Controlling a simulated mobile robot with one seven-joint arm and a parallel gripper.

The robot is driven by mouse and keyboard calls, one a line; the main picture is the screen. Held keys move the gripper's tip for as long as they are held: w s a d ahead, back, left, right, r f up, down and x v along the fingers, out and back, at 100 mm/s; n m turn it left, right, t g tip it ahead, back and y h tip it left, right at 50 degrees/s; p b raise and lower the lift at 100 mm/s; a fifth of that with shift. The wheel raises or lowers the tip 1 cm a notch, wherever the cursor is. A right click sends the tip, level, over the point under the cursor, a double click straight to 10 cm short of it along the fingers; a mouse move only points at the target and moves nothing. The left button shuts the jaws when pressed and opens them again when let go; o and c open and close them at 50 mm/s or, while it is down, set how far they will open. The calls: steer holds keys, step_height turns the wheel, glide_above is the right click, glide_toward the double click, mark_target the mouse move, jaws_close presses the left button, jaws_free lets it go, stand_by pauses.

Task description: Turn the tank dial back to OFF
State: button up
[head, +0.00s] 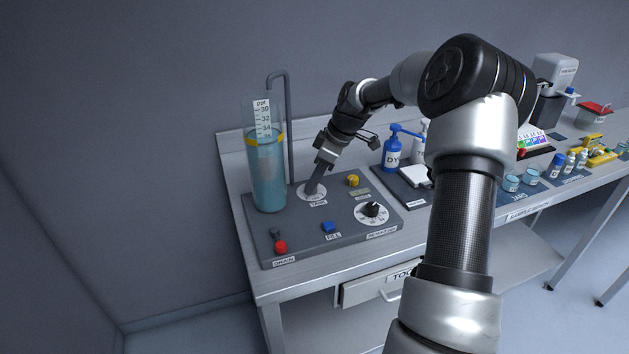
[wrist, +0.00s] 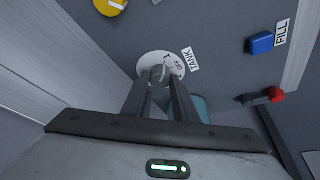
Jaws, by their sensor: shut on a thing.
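The tank dial is a grey knob on a white round plate (head: 303,194) near the back of the dark control panel (head: 345,237). In the wrist view the dial's white plate (wrist: 146,63) shows an OFF mark and a TANK label (wrist: 188,59) beside it. My gripper (head: 313,186) reaches down to the dial. In the wrist view my gripper (wrist: 161,78) is shut on the tank dial's knob (wrist: 157,71). The fingers hide part of the plate, and I cannot tell which mark the knob points to.
A clear cylinder of blue-green liquid (head: 269,180) stands just left of the dial. A blue FILL button (head: 328,227), red DRAIN handle (head: 281,247), yellow knob (head: 352,180) and black dial (head: 372,210) sit nearby. A blue bottle (head: 393,155) stands right of the panel.

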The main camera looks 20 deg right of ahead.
steer(key=m+t+h+b, duration=0.1)
steer(key=m+b, duration=0.1)
steer(key=m, duration=0.2)
steer(key=shift+s+a, duration=0.1)
steer(key=shift+a, duration=0.05)
steer(key=shift+a+m+t+h+b, duration=0.15)
steer(key=shift+m+h, duration=0.25)
steer(key=shift+m, duration=0.65)
steer(key=shift+d+m+t+h+b, duration=0.1)
steer(key=shift+m+t+h+b, duration=0.25)
steer(key=shift+m, duration=0.7)
steer(key=o, duration=1.1)
steer(key=shift+c, duration=0.2)
steer(key=p+v, duration=0.2)
steer(key=v, duration=1.5)
steer(key=shift+a+r, duration=0.2)
steer(key=shift+r, duration=0.1)
steer(key=shift+a, duration=0.1)
